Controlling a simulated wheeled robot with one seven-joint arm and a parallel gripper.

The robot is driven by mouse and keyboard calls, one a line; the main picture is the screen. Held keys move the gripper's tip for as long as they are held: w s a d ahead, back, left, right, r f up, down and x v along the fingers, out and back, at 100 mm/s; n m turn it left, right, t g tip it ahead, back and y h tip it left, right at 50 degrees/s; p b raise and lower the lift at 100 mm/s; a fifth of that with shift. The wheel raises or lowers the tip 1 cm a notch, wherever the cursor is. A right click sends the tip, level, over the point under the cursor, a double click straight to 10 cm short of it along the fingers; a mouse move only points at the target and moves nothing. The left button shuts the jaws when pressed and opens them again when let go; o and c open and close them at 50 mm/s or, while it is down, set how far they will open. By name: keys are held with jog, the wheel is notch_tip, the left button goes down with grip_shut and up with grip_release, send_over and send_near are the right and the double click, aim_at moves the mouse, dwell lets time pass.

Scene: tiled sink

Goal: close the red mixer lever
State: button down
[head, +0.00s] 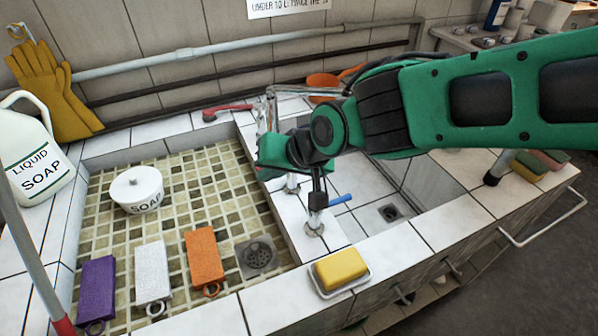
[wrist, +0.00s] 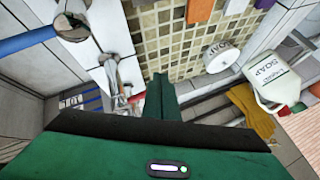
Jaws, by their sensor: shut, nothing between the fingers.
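The red mixer lever (head: 228,110) sticks out to the left from the metal faucet (head: 270,110) at the back of the sink. In the wrist view a small red part (wrist: 135,98) shows beside metal fittings, just left of my fingers; most of it is hidden. My gripper (head: 268,148) is green, shut and empty. It is in front of the faucet, to the right of and nearer than the red lever, and covers part of the faucet. In the wrist view my closed fingers (wrist: 161,97) point up the picture. I cannot tell whether they touch anything.
A blue lever (head: 341,199) sits on the divider's front fitting. The left basin holds a soap bowl (head: 136,190) and purple, white and orange blocks. A yellow sponge (head: 341,267) lies on the front ledge.

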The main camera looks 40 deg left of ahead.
jog(key=shift+w+a, duration=0.15)
jog(key=shift+a, duration=0.5)
dwell(0.3)
jog(key=s+d+r, duration=0.6)
jog(key=s, duration=0.1)
jog(key=shift+d+r, duration=0.4)
